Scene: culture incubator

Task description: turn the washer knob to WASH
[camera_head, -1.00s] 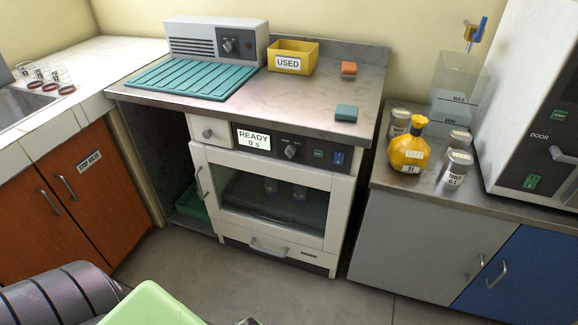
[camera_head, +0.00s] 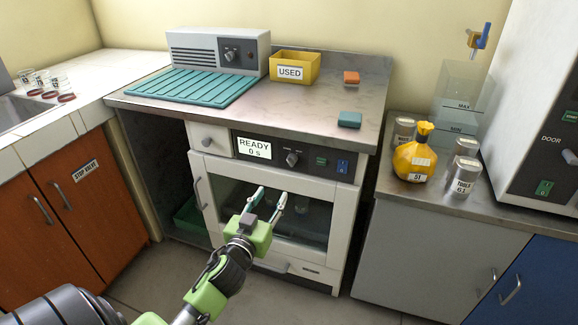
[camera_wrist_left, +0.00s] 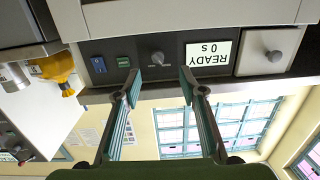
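The washer (camera_head: 215,168) is a white front-loading unit under the counter, with its glass door shut. Its dark panel has a display (camera_head: 254,148) reading "READY 0 s", a grey knob (camera_head: 292,159), a green button and a blue switch. My left gripper (camera_head: 270,200) is open and empty in front of the door, below the knob in the head view. In the left wrist view the picture is upside down; the knob (camera_wrist_left: 158,58) shows ahead between the two fingertips (camera_wrist_left: 160,82), apart from them. The knob's labels are too small to read. My right gripper is not in view.
On the counter are a grey box with a dial (camera_head: 218,50), a teal ribbed mat (camera_head: 190,88), a yellow "USED" bin (camera_head: 294,68) and two small blocks. A yellow bottle (camera_head: 414,158) and jars stand on the right cabinet. A drawer knob (camera_head: 207,142) sits left of the display.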

